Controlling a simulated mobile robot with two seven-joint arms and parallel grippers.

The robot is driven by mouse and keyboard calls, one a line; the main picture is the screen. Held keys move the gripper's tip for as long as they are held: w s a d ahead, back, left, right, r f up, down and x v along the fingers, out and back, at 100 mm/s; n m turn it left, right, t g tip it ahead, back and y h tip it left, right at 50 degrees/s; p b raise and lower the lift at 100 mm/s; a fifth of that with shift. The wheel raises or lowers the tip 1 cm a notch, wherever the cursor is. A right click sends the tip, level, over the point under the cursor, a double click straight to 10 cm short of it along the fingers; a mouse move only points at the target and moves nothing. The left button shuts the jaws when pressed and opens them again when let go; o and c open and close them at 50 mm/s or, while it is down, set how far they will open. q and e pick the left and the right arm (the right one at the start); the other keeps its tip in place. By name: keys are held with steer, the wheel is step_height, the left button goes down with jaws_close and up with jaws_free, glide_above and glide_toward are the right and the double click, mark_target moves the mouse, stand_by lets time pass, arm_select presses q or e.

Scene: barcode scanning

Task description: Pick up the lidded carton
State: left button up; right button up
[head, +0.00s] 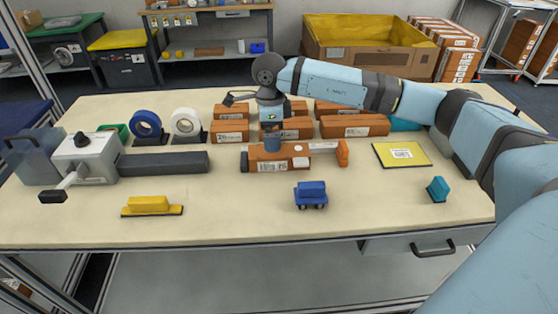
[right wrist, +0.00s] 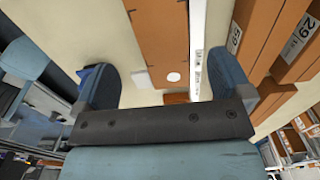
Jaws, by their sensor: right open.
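A brown carton (head: 268,166) with a white barcode label on its front lies near the middle of the table. My right gripper (head: 272,146) points down right over it, with its fingers at the carton's top. In the right wrist view the carton's brown top (right wrist: 160,40), with a white round spot, shows between the two spread fingers of my right gripper (right wrist: 165,85). The gripper is open; whether the fingers touch the carton I cannot tell. Whether this is the lidded carton is not clear. My left gripper is not in view.
Several brown cartons (head: 352,126) stand in rows just behind. An orange tool-like item (head: 342,152) is close on the right. A yellow flat pack (head: 401,154), blue cart-like item (head: 311,195), yellow block (head: 151,206) and grey bar (head: 163,162) lie around. The front centre-left is clear.

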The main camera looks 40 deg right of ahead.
mark_target(279, 158)
steer(key=f, duration=0.6)
steer(key=shift+w+a+f, duration=0.15)
steer(key=shift+w+f, duration=0.1)
steer(key=shift+w, duration=0.05)
steer(key=c, duration=1)
